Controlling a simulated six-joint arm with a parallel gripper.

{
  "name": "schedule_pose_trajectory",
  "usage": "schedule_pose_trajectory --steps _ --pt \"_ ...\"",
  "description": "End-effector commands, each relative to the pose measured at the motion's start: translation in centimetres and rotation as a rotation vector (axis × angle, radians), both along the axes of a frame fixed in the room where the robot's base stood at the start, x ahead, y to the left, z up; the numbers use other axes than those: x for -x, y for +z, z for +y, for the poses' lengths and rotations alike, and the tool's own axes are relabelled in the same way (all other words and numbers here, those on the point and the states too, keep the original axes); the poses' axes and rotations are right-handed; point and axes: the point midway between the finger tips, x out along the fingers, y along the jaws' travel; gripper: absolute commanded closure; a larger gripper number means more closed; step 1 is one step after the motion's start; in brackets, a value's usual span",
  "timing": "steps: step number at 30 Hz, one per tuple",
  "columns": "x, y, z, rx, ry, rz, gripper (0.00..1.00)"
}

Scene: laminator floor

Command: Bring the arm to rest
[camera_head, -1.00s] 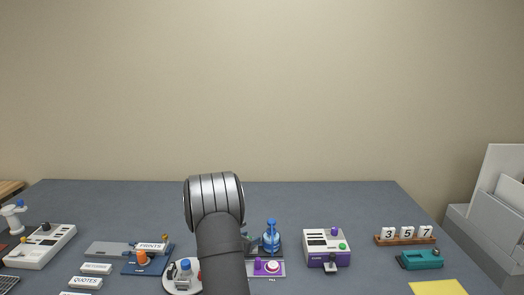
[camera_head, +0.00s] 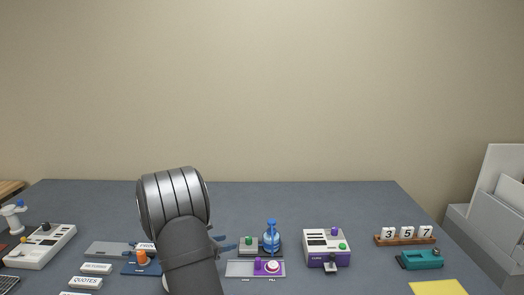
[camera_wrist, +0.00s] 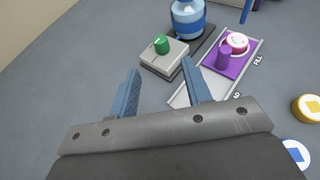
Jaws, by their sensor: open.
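My gripper (camera_wrist: 165,92) shows in the wrist view with its two blue fingers spread apart and nothing between them. Its fingertips point toward a grey box with a green knob (camera_wrist: 164,52), apart from it as far as I can tell. In the head view my grey arm rises from the bottom left of centre, and the blue fingertips (camera_head: 227,243) show just right of it. The arm hides part of the table and most of the round white dish behind it.
A blue bottle (camera_head: 271,238) stands behind a purple-and-grey slide panel (camera_head: 240,269). A white-and-purple machine (camera_head: 326,247) stands to the right, then a number rack (camera_head: 405,240) and a teal device (camera_head: 420,259). A white device (camera_head: 40,246) and label blocks (camera_head: 86,282) lie left. The table's back strip is clear.

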Motion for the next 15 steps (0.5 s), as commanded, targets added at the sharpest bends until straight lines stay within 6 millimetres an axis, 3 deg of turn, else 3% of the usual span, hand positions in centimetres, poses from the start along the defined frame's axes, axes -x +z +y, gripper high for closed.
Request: schedule_pose_trajectory --steps 9,15 --pt "3.6 2.1 3.5 -0.003 0.001 -0.001 0.55" --pt "3.4 1.9 2.1 -0.060 -0.065 0.000 0.55"
